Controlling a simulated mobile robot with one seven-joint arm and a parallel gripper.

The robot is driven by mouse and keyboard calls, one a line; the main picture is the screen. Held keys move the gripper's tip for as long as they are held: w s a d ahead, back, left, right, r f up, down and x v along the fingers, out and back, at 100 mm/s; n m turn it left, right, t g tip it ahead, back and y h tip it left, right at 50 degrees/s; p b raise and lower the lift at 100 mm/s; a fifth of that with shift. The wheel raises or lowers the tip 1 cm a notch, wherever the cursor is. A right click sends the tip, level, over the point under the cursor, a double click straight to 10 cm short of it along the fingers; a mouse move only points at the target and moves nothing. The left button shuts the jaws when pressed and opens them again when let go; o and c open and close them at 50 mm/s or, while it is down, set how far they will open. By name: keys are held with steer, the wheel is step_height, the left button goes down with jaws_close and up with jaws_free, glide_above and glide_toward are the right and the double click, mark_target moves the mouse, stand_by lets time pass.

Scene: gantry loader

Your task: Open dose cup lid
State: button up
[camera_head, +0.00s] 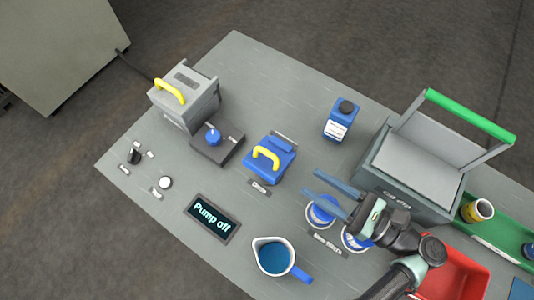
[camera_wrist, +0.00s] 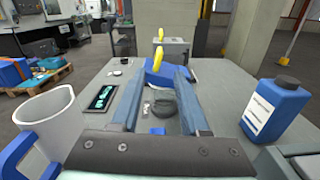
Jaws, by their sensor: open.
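The dose cup (camera_head: 262,172) is a blue block on the grey table with a yellow arched handle (camera_head: 266,153) on its lid; a label in front seems to read "Dose". The lid looks shut. In the wrist view the blue lid (camera_wrist: 157,78) lies straight ahead, beyond and partly between my fingers, with the yellow handle (camera_wrist: 158,56) rising at its far side. My gripper (camera_head: 314,182) is open and empty, to the right of the dose cup and apart from it, above a round blue-and-white container (camera_head: 319,214). It also shows in the wrist view (camera_wrist: 159,77).
A jug of blue liquid (camera_head: 273,257) stands at the front. A blue bottle (camera_head: 340,120) stands behind my gripper, beside a grey box with a green handle (camera_head: 455,107). A machine with a yellow handle (camera_head: 187,100) and a "Pump off" display (camera_head: 212,218) are left. Table behind the dose cup is clear.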

mark_target(271, 154)
steer(key=p+x, duration=0.1)
steer(key=x, duration=1.1)
steer(key=shift+a, duration=0.1)
jaws_close()
steer(key=shift+r, duration=0.1)
stand_by(0.9)
